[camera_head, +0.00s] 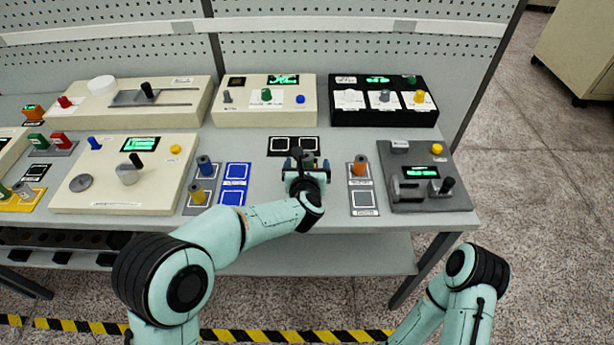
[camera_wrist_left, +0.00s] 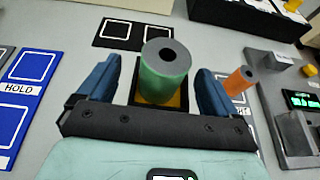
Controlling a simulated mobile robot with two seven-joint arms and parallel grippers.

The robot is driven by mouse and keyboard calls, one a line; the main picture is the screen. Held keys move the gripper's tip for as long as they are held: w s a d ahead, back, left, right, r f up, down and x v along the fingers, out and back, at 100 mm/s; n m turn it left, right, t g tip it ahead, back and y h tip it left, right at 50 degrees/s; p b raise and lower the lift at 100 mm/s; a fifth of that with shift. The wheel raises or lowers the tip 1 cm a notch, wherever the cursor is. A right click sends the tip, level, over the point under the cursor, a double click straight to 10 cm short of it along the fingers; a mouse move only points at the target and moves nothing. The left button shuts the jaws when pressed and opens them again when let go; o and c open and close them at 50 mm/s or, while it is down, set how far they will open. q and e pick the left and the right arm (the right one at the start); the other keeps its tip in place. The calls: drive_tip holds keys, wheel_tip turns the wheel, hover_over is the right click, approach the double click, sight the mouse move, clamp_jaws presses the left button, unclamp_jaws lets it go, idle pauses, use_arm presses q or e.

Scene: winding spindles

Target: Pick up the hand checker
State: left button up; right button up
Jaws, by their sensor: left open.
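My left gripper (camera_head: 307,166) is open over the middle of the bench, near its front edge. In the left wrist view its blue fingers (camera_wrist_left: 157,90) stand on either side of a green hollow cylinder (camera_wrist_left: 164,75), with gaps visible on both sides. The cylinder stands upright on a black plate with a yellow patch (camera_wrist_left: 177,102). In the head view the gripper hides most of it. No label in view names the hand checker, so I cannot tell which object it is. My right gripper is out of view; only part of that arm shows at lower right.
An orange cylinder (camera_head: 360,165) stands on a grey plate right of the gripper. A blue HOLD plate (camera_head: 235,182) lies to the left. A dark grey device (camera_head: 432,202) is farther right. Behind are a cream console (camera_head: 250,113) and a black console (camera_head: 360,118).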

use_arm(q)
drive_tip(key=c, duration=1.4)
drive_tip(key=shift+r, duration=0.1)
wheel_tip(320, 180, up, 20)
drive_tip(key=p, duration=0.5)
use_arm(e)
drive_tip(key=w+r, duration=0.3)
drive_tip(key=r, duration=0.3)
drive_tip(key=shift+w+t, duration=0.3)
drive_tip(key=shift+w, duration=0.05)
